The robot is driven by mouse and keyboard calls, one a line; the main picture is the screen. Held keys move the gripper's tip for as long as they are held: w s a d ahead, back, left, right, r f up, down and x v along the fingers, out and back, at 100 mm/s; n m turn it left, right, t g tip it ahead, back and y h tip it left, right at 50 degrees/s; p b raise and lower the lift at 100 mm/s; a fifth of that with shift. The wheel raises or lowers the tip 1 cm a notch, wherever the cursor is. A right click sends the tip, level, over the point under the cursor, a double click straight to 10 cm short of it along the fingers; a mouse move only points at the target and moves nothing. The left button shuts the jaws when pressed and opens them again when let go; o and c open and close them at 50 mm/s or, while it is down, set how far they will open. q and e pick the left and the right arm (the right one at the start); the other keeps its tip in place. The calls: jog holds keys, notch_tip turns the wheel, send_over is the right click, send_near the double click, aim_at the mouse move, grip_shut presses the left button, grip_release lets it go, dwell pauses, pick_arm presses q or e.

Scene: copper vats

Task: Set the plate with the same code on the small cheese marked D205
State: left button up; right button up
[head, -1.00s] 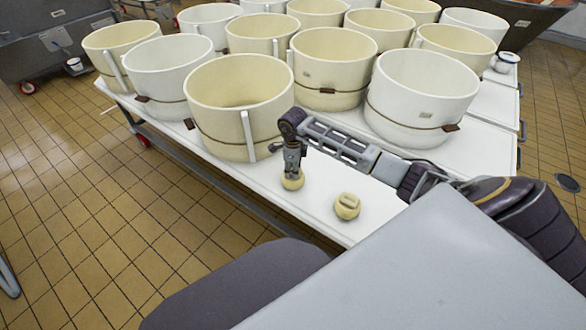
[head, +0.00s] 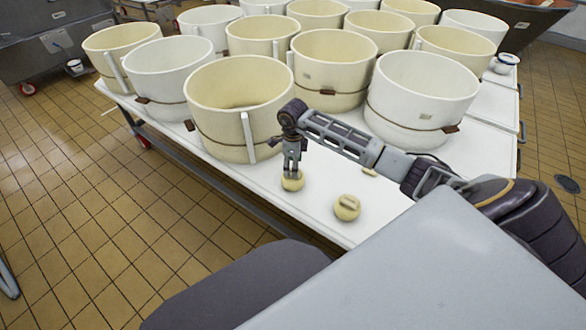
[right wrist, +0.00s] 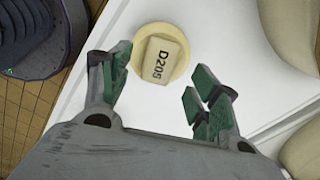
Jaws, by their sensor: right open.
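A small round pale-yellow cheese (head: 293,185) sits on the white table under my right gripper (head: 292,168). In the right wrist view a cream rectangular plate (right wrist: 161,60) reading D205 lies flat on top of a round cheese (right wrist: 145,45). My right gripper (right wrist: 160,98) is open there, its green-padded fingers spread just short of the cheese and apart from the plate. A second small cheese (head: 346,209) with a bar-shaped feature on top stands to the right, nearer me. A pale-yellow piece (head: 369,172) is mostly hidden by my right arm. My left gripper is not in view.
Several large cream and white vats (head: 240,105) crowd the white table (head: 312,213) behind the cheeses. The near strip of table around the small cheeses is mostly clear. Tiled floor (head: 90,230) lies beyond its left edge.

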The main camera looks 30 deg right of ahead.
notch_tip(320, 180, up, 9)
jog(key=shift+f, duration=0.15)
dwell(0.8)
